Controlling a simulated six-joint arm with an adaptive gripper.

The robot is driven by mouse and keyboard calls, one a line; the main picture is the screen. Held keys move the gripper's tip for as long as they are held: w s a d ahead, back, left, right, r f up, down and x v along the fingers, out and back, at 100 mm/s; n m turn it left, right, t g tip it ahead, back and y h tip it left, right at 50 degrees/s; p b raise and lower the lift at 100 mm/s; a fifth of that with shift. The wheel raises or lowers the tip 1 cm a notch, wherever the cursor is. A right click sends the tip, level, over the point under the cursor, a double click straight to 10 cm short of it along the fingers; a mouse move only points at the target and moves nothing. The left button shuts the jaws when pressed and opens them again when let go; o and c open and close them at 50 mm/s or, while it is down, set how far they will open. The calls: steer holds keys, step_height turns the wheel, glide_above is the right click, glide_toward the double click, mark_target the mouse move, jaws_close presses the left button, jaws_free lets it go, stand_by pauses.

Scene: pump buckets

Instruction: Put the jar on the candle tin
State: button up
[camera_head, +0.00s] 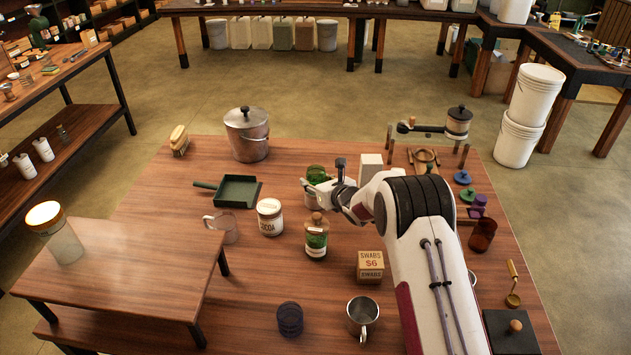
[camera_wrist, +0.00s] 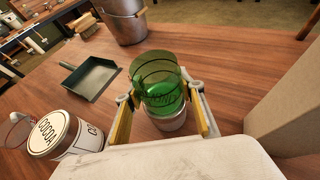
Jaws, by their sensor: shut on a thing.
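The jar (camera_wrist: 157,84) is a see-through green glass vessel, upright between the yellow-padded fingers of my gripper (camera_wrist: 160,100). It also shows in the head view (camera_head: 316,173), left of my wrist. My gripper (camera_head: 325,187) is shut on it. The candle tin (camera_wrist: 168,123) is a silvery, short round tin directly below the jar, partly hidden by the jar and fingers. Lettering and a bright green patch show through the glass. I cannot tell whether the jar's bottom touches the tin or hangs just above it.
A cocoa tin (camera_head: 270,217) and a corked green bottle (camera_head: 316,240) stand close by in front. A green dustpan (camera_head: 236,191) and a lidded steel pot (camera_head: 247,135) are to the left and behind. A pale block (camera_head: 370,167) stands close on the right.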

steer(key=o, duration=1.2)
steer(key=shift+f, duration=0.15)
steer(key=shift+o, duration=0.2)
steer(key=shift+r, duration=0.2)
steer(key=shift+s+d+r, duration=0.1)
steer(key=shift+s+d, duration=0.05)
steer(key=v, duration=1.1)
steer(key=shift+s, duration=0.3)
steer(key=shift+d, duration=0.1)
